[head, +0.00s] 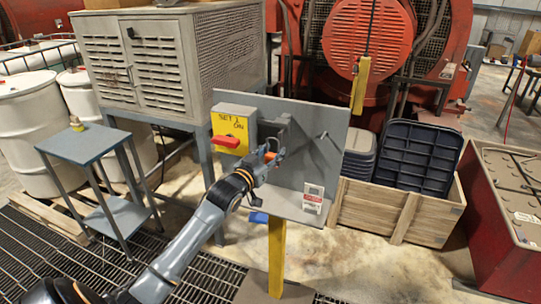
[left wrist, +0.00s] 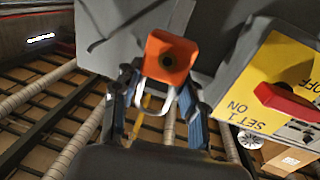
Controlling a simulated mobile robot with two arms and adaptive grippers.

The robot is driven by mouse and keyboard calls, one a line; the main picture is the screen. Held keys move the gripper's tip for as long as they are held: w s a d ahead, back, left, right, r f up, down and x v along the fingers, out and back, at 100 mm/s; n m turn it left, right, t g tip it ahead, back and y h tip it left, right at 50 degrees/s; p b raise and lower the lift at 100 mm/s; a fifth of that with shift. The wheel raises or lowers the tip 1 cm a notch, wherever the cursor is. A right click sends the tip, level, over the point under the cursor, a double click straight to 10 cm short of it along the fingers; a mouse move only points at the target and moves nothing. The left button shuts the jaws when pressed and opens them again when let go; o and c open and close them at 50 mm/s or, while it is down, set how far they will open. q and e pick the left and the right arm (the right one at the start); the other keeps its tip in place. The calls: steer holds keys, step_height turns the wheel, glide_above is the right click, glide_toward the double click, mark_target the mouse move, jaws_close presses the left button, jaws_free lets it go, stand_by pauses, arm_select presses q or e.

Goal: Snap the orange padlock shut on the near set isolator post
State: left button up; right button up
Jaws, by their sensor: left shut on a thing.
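The orange padlock (left wrist: 168,58) shows its body face-on in the left wrist view, with its metal shackle (left wrist: 157,106) between my fingers. In the head view, a small part of the padlock (head: 273,157) shows at my left gripper (head: 268,156), which is shut on it. The isolator box (head: 234,125) has a yellow face marked SET 1 ON and a red handle (head: 226,142); it also shows in the left wrist view (left wrist: 282,85). The padlock is beside the box, in front of the grey panel (head: 325,105). Whether they touch is unclear. My right gripper is out of view.
A yellow post (head: 277,255) supports the panel. A small blue-topped stand (head: 90,142) is at the left. A wooden crate (head: 365,207) with dark bins stands behind at the right, beside a red cabinet (head: 510,220). Floor grating lies in front.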

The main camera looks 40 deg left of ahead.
mark_target(282, 130)
arm_select(q)
steer(key=shift+w+a, duration=0.1)
steer(key=shift+w, duration=0.55)
steer(key=shift+w+a+b, duration=0.2)
steer(key=shift+w+b, duration=0.15)
steer(key=shift+w, duration=0.55)
steer(key=shift+w+a+b, duration=0.25)
steer(key=shift+w+b, duration=0.15)
steer(key=shift+w, duration=0.5)
steer(key=shift+w+a+b, duration=0.2)
steer(key=shift+w+b, duration=0.15)
steer(key=shift+w, duration=0.55)
steer(key=shift+w+a, duration=0.15)
steer(key=shift+w, duration=0.35)
steer(key=shift+w+f, duration=0.1)
steer(key=shift+w, duration=0.05)
steer(key=shift+b, duration=0.3)
steer(key=shift+r+p, duration=1.25)
steer(key=shift+r, duration=0.15)
steer(key=shift+f, duration=0.65)
